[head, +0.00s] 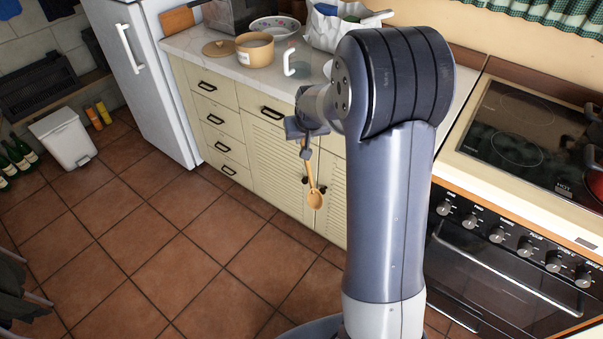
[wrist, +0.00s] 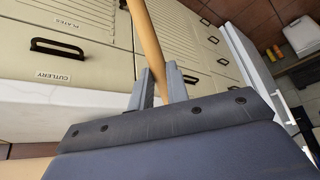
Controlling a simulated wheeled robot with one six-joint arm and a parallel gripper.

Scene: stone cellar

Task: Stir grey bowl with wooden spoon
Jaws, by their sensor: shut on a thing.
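The wooden spoon (head: 314,196) hangs bowl-down from my gripper (head: 305,150), in front of the cream cabinet doors and below the counter top. In the wrist view my gripper (wrist: 162,84) is shut on the handle of the wooden spoon (wrist: 147,38). The handle passes between the two grey fingers. I cannot make out a clearly grey bowl in either view. A pale patterned bowl (head: 274,26) stands at the back of the counter. My arm hides part of the counter.
A stove (head: 513,122) stands right, a white fridge (head: 150,80) left. The tiled floor (head: 150,240) is clear.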

